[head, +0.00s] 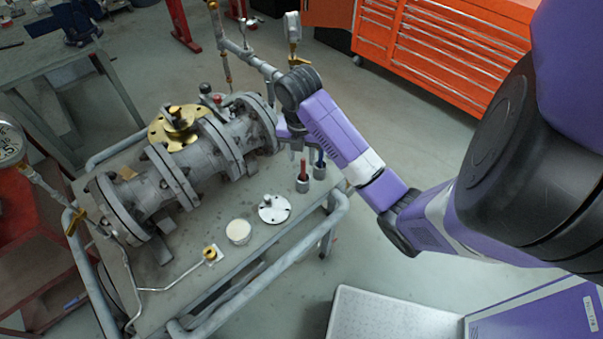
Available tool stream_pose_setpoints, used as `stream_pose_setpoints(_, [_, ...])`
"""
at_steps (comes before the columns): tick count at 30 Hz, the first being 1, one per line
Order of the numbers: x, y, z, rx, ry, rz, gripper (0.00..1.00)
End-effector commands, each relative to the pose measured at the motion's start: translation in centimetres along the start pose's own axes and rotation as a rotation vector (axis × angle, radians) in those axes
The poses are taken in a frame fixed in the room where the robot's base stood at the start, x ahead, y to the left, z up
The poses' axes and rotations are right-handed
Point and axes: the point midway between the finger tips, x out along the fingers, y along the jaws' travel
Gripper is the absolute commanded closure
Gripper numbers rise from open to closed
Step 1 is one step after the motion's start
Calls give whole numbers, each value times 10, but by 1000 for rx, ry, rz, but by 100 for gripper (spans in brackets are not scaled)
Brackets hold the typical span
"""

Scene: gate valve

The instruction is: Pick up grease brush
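Two small grey cups stand at the right end of the work table (262,262). One holds a red-handled tool (303,168) and the other a blue-handled tool (320,158), both upright. One may be the grease brush; I cannot tell which, as any bristles are hidden in the cups. My gripper (297,147) hangs just above and left of the red handle, beside the valve's right flange. Its fingers are small and dark here, and I cannot tell their opening or whether they touch the handle.
A grey flanged gate valve (205,150) with a brass top flange fills the back of the table. A pale round tub (238,231), a metal disc (274,209) and a brass fitting (210,254) lie in front. A tube rail (265,280) borders the near edge.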

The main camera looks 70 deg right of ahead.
Motion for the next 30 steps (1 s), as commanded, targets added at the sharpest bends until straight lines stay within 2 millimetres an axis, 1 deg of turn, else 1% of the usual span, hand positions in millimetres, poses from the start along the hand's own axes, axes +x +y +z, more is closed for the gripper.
stream_pose_setpoints(1, [6, 0, -1, 1, 0, 1, 60])
stream_pose_setpoints(6, [21, 1, -1, 0, 0, 3, 60])
stream_pose_setpoints(11, [30, 1, 0, 2, 0, 4, 60])
stream_pose_setpoints(16, [47, -2, 6, 5, 2, 1, 60])
stream_pose_setpoints(21, [69, -2, 6, 4, 2, 2, 60])
stream_pose_setpoints(24, [75, -1, 6, 3, 0, 3, 60])
stream_pose_setpoints(30, [76, -1, 6, 2, -1, 4, 60])
